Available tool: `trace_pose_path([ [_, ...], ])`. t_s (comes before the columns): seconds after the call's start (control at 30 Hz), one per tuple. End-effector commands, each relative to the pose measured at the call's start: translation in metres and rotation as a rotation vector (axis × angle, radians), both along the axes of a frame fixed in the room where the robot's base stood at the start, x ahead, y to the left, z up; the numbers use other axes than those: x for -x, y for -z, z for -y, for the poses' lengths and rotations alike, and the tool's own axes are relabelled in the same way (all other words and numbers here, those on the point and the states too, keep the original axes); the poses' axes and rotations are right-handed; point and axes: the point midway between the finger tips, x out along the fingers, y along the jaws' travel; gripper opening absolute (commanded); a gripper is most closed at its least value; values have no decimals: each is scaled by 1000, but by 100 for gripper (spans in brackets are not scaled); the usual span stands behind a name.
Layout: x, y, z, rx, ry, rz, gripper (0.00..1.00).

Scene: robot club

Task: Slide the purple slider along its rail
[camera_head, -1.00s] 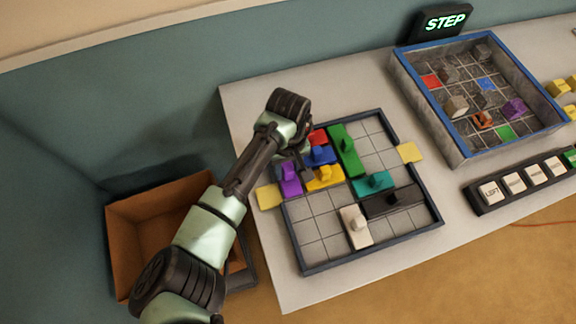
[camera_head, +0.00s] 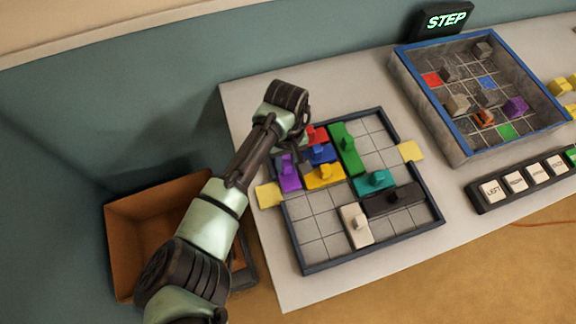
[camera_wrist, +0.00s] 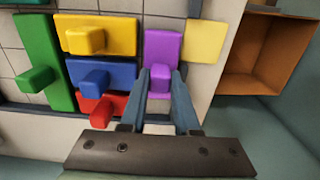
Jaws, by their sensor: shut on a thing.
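The purple slider (camera_head: 289,174) lies at the left edge of the framed grid board (camera_head: 318,226), beside the blue and yellow blocks. In the wrist view, the purple slider (camera_wrist: 162,48) has a raised knob between the two fingers of my gripper (camera_wrist: 161,82). The fingers are shut on that knob. In the head view, my arm comes over from the left, and the fingers are partly hidden behind the wrist.
Red, blue (camera_head: 320,153), yellow (camera_head: 325,176), green (camera_head: 347,149), teal (camera_head: 374,183), black (camera_head: 395,200) and white (camera_head: 356,226) sliders share the board. A pale yellow tab (camera_head: 268,195) sits at its left edge. An open brown box (camera_head: 130,232) stands left below the table.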

Motion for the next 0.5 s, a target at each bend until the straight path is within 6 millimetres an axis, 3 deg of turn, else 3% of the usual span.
trace_pose_path([
  [0.5,-36,3,-13,-6,-2,2,0],
])
